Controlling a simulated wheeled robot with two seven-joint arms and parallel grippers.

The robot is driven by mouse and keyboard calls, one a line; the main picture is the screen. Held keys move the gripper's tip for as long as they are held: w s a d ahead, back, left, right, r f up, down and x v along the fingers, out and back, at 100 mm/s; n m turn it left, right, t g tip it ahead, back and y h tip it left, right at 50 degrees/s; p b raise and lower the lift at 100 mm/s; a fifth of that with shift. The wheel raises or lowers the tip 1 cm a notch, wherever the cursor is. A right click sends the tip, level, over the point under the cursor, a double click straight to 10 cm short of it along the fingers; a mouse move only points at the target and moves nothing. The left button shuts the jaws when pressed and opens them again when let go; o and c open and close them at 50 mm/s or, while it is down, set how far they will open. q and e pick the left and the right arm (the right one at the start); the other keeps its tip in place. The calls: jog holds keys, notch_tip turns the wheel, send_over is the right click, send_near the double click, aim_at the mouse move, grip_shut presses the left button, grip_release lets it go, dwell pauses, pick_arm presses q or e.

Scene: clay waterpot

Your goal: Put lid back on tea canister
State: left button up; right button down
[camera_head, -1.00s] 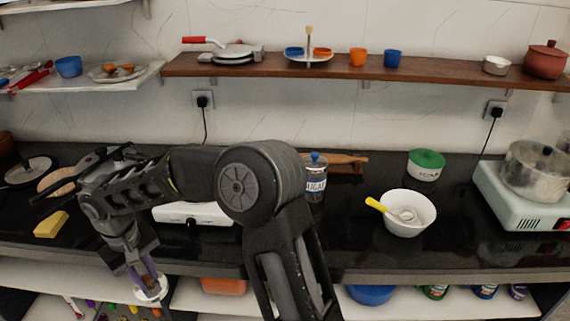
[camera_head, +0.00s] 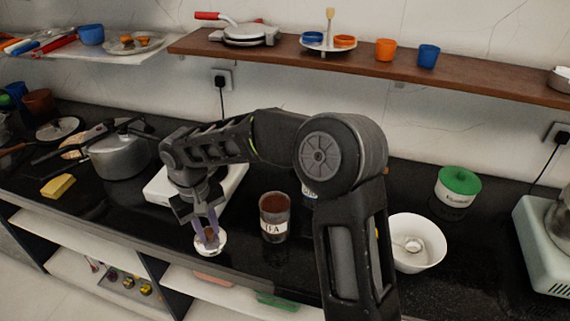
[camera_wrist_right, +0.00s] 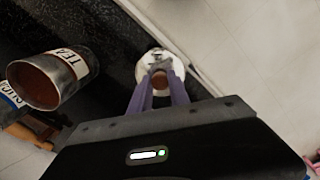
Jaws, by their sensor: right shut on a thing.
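The tea canister (camera_head: 275,218) stands upright and open on the black counter, with brown contents and a partly visible white label. In the right wrist view the canister (camera_wrist_right: 78,62) is at the left with its TEA label. My right gripper (camera_head: 209,234) is shut on the lid (camera_head: 208,248), a pale round disc with a brown knob, left of the canister near the counter's front edge. In the right wrist view the lid (camera_wrist_right: 147,66) shows between the purple fingertips (camera_wrist_right: 159,72), apart from the canister. My left gripper is out of view.
A sugar canister (camera_head: 309,192) is partly hidden behind my right arm. A white appliance (camera_head: 160,189) and a pot (camera_head: 122,158) are left. The counter's front edge (camera_head: 130,243) is close to the lid.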

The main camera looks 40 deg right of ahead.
jog(key=shift+d+r, duration=0.25)
jog(key=shift+d, duration=0.15)
jog(key=s+d+r+n+p, duration=0.2)
jog(key=d+r+n+p, duration=0.1)
jog(key=d+r+n, duration=0.3)
jog(key=s+d+r+n+p, duration=0.2)
jog(key=d+r+n+p, duration=0.2)
jog(key=d+n, duration=0.5)
notch_tip(320, 180, up, 2)
jog(key=shift+d+r+n+y, duration=0.1)
jog(key=shift+d+n+y, duration=0.25)
jog(key=shift+d, duration=0.45)
notch_tip(320, 180, down, 6)
jog(key=b, duration=0.4)
jog(key=shift+f+b, duration=0.2)
jog(key=shift+b, duration=0.1)
jog(key=shift+s+f+p, duration=0.1)
jog(key=shift+p, duration=0.2)
dwell(1.2)
